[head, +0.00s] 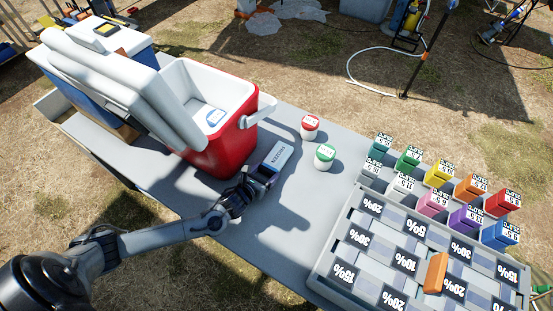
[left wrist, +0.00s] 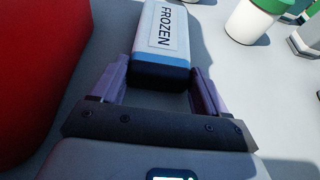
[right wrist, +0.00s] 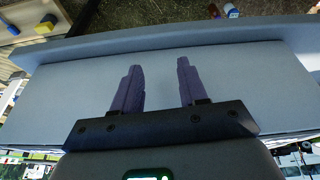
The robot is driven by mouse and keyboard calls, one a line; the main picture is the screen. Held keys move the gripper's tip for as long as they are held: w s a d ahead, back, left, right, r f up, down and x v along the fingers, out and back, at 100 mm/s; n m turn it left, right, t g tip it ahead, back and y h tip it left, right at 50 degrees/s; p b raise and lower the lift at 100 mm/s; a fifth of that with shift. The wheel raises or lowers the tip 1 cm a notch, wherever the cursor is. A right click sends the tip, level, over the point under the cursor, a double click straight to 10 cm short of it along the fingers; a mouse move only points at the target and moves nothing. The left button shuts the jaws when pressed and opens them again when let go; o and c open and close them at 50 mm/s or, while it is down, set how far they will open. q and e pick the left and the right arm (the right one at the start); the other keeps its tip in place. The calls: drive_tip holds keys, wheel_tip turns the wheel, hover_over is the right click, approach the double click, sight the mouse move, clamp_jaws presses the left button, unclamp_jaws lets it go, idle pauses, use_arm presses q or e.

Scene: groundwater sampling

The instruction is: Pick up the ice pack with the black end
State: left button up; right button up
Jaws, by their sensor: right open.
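The ice pack (head: 277,157) is a white block labelled FROZEN, lying on the grey table just right of the red cooler. In the left wrist view the ice pack (left wrist: 163,40) has its dark, black-looking end (left wrist: 160,77) toward me. My left gripper (head: 262,177) is open, with one finger (left wrist: 160,88) on either side of that dark end. Narrow gaps seem to show between fingers and pack. My right gripper (right wrist: 160,80) is open and empty above a plain grey surface; it is not seen in the head view.
The open red cooler (head: 228,147) stands close left of the pack, with a white, blue-marked item (head: 215,117) inside. A red-lidded jar (head: 309,128) and a green-lidded jar (head: 324,158) stand right of it. Coloured labelled boxes and a percentage-marked rack (head: 375,262) fill the table's right end.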

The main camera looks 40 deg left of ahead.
use_arm(q)
drive_tip(key=c, duration=0.7)
drive_tip(key=shift+r, duration=0.1)
drive_tip(key=shift+c, duration=0.2)
